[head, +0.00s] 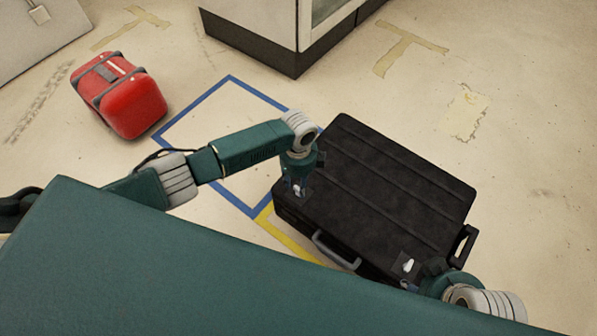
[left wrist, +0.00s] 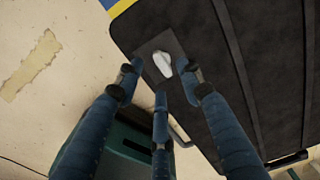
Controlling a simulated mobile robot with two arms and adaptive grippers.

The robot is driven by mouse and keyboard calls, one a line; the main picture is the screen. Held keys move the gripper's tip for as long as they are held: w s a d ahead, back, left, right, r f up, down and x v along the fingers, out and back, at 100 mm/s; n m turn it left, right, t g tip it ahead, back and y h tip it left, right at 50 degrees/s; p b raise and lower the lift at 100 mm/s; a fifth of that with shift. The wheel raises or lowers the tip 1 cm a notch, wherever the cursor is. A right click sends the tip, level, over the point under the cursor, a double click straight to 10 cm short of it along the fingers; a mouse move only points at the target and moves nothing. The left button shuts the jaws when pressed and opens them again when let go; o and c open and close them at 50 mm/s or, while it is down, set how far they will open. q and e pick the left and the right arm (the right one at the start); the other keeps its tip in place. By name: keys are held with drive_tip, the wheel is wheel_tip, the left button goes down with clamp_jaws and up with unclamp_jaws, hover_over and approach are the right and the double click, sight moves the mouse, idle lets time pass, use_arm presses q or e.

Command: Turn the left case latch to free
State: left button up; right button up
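The black case (head: 385,190) lies flat on the floor, right of centre in the head view. My left gripper (head: 297,187) is over the case's left front corner, pointing down. In the left wrist view, the pale left latch (left wrist: 162,63) sits on a dark grey plate on the case (left wrist: 205,45). The three fingers of my left gripper (left wrist: 163,78) are spread around this latch, with gaps visible; contact cannot be told. The right latch (head: 408,265) is pale and near the front right corner. My right gripper (head: 432,277) is beside it, its fingers mostly hidden.
A carry handle (head: 336,250) is on the case's front side, and another handle (head: 465,245) is on its right side. A red case (head: 120,95) stands at upper left. A cabinet (head: 270,30) stands at the back. Taped floor around is clear.

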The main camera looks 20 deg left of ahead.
sight(298, 190)
use_arm(q)
wheel_tip(298, 190, up, 9)
drive_tip(key=shift+f, duration=0.2)
idle(0.5)
